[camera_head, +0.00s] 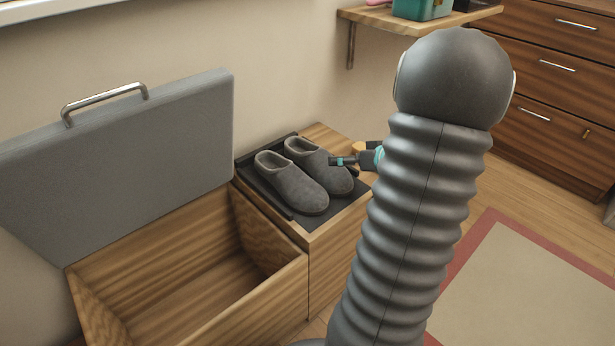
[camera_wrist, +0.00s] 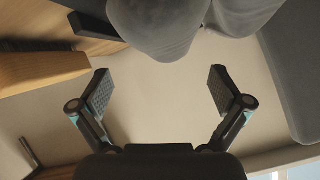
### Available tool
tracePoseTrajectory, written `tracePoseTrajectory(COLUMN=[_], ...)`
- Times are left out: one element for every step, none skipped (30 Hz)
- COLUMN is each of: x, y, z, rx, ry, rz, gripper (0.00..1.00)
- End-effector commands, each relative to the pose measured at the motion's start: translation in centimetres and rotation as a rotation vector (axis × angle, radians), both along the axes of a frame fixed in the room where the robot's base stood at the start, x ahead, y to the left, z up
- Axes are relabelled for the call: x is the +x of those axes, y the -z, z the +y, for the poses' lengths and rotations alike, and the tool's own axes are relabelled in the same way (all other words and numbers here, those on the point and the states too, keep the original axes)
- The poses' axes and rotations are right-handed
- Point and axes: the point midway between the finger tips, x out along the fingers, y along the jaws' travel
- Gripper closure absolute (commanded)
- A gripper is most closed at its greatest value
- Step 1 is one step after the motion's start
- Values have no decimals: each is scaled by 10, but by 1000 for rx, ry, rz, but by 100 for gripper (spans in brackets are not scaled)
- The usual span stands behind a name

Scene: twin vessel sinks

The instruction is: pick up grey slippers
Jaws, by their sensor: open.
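The grey slippers (camera_head: 292,182) stand side by side on a black tray (camera_head: 262,185) on top of a wooden cabinet. My gripper (camera_head: 345,161) is by the right slipper, partly hidden behind my arm. In the wrist view the grey slippers (camera_wrist: 160,25) fill the top middle, cut off by the frame edge. My gripper (camera_wrist: 160,78) is open there, with its two fingers spread wide and nothing between them. Whether a finger touches the right slipper cannot be told.
An open wooden chest (camera_head: 185,285) with a raised grey lid (camera_head: 130,160) stands left of the slippers. A wall shelf (camera_head: 415,20) holds a green box (camera_head: 422,8). A drawer unit (camera_head: 550,90) stands at the right. A rug (camera_head: 540,290) lies on the floor.

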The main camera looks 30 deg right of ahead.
Motion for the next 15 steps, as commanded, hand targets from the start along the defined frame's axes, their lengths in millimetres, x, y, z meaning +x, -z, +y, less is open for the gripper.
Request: tracePoseTrajectory(x=[8,13,17,20,23,26,28,29,30,31,32,35,37,40,45], y=[5,7,9,11,12,14,15,16,16,17,18,19,21,23,26], z=[3,4,4,5,5,6,6,6,7,7,7,9,10,11,14], rx=[2,1,0,1,1,0,1,1,1,1,0,0,1,2,3], ry=[-2,-3,-2,-2,-2,-1,-1,0,0,0,0,-1,-2,-3,-3], rz=[2,2,0,0,1,2,2,1,1,1,1,2,1,2,3], gripper=[0,0,0,0,0,0,0,0,0,0,0,0,0,0,0])
